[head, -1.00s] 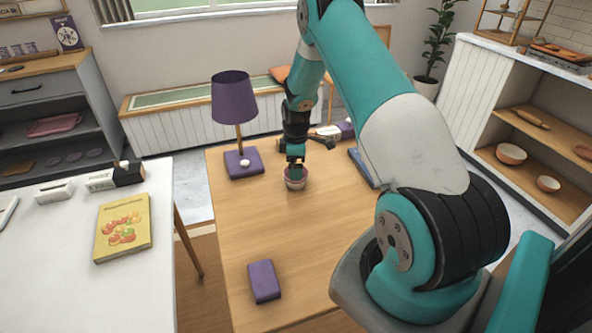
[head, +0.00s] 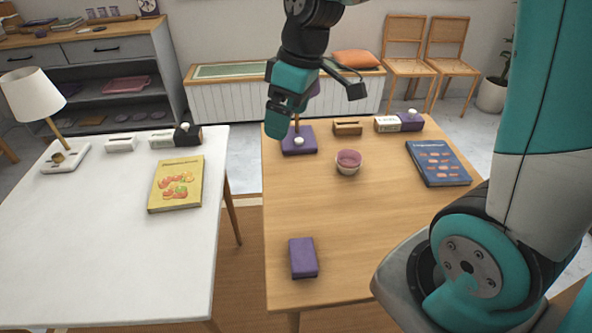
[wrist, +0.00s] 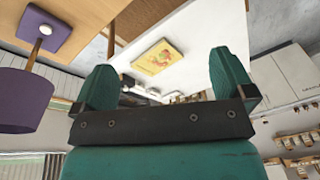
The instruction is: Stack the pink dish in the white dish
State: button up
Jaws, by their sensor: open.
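The pink dish (head: 348,157) sits in the white dish (head: 347,170) on the wooden table. The pink inside and rim show on top, and a pale band of the white dish shows below. They look upright. My gripper (head: 277,124) is raised up and to the left of the dishes in the head view, apart from them, in front of the purple lamp. In the wrist view my gripper (wrist: 166,82) has its two teal fingers wide apart with nothing between them. The dishes do not show in the wrist view.
A purple lamp base (head: 299,141), a purple block (head: 303,257), a blue book (head: 438,163) and small boxes (head: 398,122) lie on the wooden table. A white table (head: 120,240) at left bears a yellow book (head: 176,184) and a white lamp (head: 32,93).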

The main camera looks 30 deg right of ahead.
jog(key=s+a+r+y, duration=0.1)
jog(key=s+a, duration=0.4)
jog(key=s, duration=0.3)
jog(key=s+a+r+g, duration=0.1)
jog(key=s+a+r, duration=0.1)
jog(key=s+a, duration=0.3)
jog(key=s, duration=0.4)
jog(key=shift+s+r+m+y, duration=0.2)
jog(key=shift+r+m+y, duration=0.1)
jog(key=shift+m+y, duration=0.1)
